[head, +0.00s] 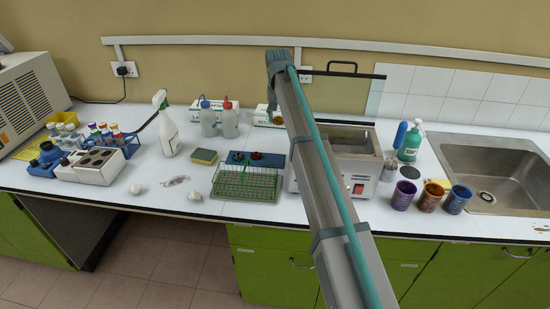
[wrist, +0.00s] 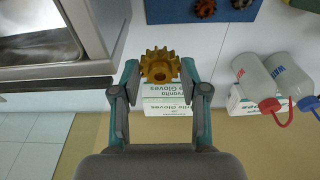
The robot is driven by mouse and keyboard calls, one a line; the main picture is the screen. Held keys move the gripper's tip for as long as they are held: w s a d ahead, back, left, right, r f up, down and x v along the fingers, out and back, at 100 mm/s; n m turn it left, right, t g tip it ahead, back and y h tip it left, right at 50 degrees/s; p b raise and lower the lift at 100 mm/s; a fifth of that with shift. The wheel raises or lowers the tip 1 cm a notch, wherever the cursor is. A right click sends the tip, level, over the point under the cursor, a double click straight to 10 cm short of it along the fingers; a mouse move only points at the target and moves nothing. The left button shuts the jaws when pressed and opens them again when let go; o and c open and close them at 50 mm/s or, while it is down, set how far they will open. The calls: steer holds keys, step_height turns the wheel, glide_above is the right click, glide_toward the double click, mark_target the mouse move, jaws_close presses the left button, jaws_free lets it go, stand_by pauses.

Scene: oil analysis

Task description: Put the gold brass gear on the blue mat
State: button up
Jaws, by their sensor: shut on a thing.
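The gold brass gear (wrist: 160,66) is between the two fingers of my gripper (wrist: 160,73) in the wrist view, and the fingers are shut on it. It is held in the air above the back of the counter, in front of glove boxes. In the head view my arm hides most of the gripper. The blue mat (wrist: 168,12) is at the top edge of the wrist view, apart from the gear. In the head view the blue mat (head: 277,163) lies behind a green wire rack, with two dark gears (head: 257,156) on it.
Glove boxes (wrist: 166,98) and two wash bottles (wrist: 262,80) stand by the wall. The green rack (head: 246,184), a sponge (head: 204,156) and a metal bath (head: 348,141) with a raised glass lid surround the mat. Cups and a sink are at right.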

mark_target(278, 160)
step_height(278, 160, down, 18)
steer(key=p, duration=0.5)
steer(key=shift+a+r, duration=0.1)
steer(key=shift+r, duration=0.1)
steer(key=shift+f, duration=0.15)
steer(key=o, duration=1.3)
steer(key=shift+c, duration=0.2)
step_height(278, 160, up, 12)
steer(key=s+b, duration=0.2)
steer(key=b, duration=0.1)
